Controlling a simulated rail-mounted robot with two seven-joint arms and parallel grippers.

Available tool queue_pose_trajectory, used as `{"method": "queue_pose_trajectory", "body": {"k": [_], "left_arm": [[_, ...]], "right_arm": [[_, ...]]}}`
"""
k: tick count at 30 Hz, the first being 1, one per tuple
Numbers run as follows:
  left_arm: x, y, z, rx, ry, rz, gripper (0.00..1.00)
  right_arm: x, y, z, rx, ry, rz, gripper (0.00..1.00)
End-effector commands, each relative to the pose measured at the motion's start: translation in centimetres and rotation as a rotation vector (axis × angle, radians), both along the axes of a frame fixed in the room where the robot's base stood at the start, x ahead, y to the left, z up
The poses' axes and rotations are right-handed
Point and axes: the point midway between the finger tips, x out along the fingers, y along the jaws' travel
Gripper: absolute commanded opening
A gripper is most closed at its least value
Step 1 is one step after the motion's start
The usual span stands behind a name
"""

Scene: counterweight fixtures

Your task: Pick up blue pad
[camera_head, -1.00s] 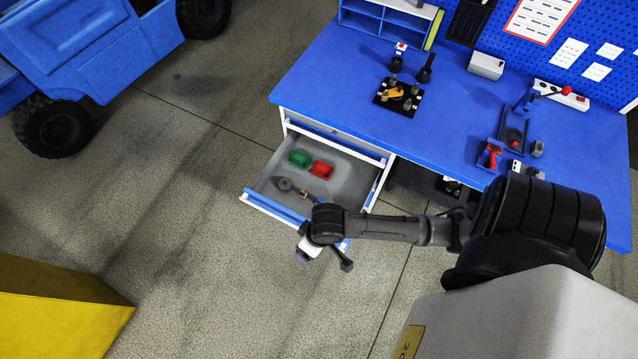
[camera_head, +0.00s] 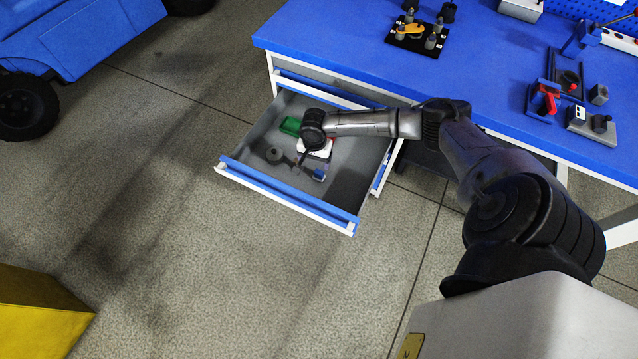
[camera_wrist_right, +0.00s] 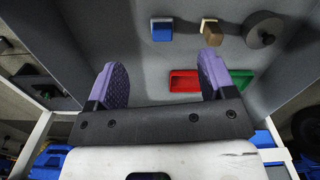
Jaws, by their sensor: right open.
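The blue pad (camera_wrist_right: 162,32) lies on the grey drawer floor at the top of the right wrist view, with a paler edge on one side. It is a small blue spot (camera_head: 319,174) in the head view. My right gripper (camera_wrist_right: 160,80) is open and empty, its purple-faced fingers wide apart, pointing into the drawer. In the head view the gripper (camera_head: 310,157) is over the open drawer, beside the pad and mostly hidden by my wrist. The pad is beyond the fingertips, not between them. My left gripper is not in view.
The open drawer (camera_head: 285,198) also holds a tan-and-dark block (camera_wrist_right: 210,28), a grey disc (camera_wrist_right: 262,30), a red bin (camera_wrist_right: 184,81) and a green bin (camera_head: 291,126). Its walls surround the gripper. The blue workbench top (camera_head: 350,58) overhangs behind.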

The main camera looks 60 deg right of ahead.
Motion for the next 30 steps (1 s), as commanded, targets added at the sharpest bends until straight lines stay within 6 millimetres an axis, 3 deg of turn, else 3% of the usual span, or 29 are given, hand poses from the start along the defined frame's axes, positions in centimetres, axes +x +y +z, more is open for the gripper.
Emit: {"method": "queue_pose_trajectory", "body": {"k": [1, 8, 21, 30], "left_arm": [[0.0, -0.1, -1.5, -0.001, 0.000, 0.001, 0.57], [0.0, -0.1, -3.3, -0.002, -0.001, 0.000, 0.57], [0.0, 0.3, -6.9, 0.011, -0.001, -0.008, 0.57], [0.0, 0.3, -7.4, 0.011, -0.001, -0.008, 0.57]], "right_arm": [[0.3, -1.2, -1.1, -0.007, -0.003, -0.045, 0.77], [0.8, -3.5, -2.1, -0.016, -0.003, -0.157, 0.77], [0.8, -3.7, -8.9, -0.016, -0.004, -0.168, 0.77], [0.8, -3.7, -10.0, -0.016, -0.004, -0.166, 0.77]]}}
